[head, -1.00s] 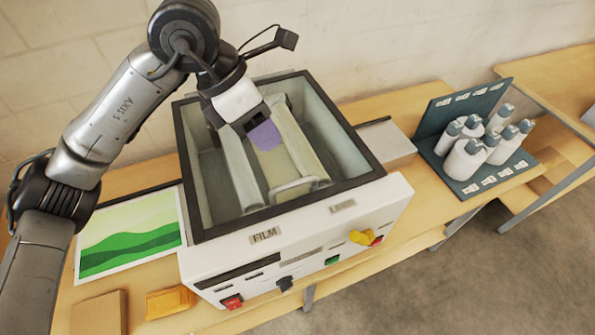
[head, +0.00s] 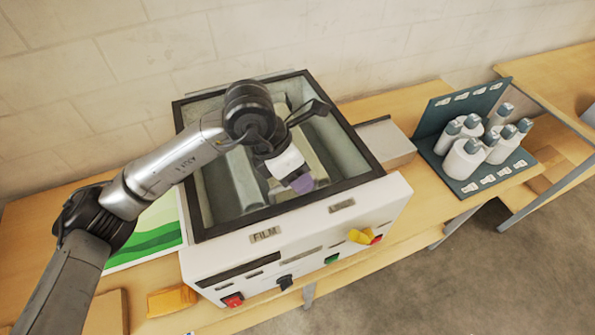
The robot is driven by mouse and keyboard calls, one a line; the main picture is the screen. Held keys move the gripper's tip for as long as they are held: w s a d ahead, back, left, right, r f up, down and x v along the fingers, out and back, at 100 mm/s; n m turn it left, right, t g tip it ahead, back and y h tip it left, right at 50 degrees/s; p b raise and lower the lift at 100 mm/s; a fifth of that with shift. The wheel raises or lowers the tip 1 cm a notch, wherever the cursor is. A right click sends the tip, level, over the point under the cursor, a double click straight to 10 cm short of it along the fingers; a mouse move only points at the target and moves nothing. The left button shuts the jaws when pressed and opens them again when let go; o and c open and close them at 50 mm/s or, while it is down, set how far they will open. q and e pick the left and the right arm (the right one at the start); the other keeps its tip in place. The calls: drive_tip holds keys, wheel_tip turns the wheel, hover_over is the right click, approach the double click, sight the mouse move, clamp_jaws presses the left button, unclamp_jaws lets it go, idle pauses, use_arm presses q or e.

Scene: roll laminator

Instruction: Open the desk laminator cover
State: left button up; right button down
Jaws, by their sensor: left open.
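The desk laminator (head: 322,230) is a white box on the wooden table with a dark-framed cover (head: 355,145) on top. Rollers and a pale interior show through the cover. The cover appears to lie flat over the box. My left gripper (head: 302,184), with a purple patch at its tip, is open above the front part of the cover, near the front frame edge. Whether it touches the cover I cannot tell. My arm hides part of the cover's left side and middle. The right gripper is not in view.
A teal rack (head: 440,118) with several white bottles stands to the right. A green picture sheet (head: 150,240) and a yellow block (head: 172,300) lie at left. A wall stands behind.

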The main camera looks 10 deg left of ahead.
use_arm(q)
clamp_jaws()
idle(0.4)
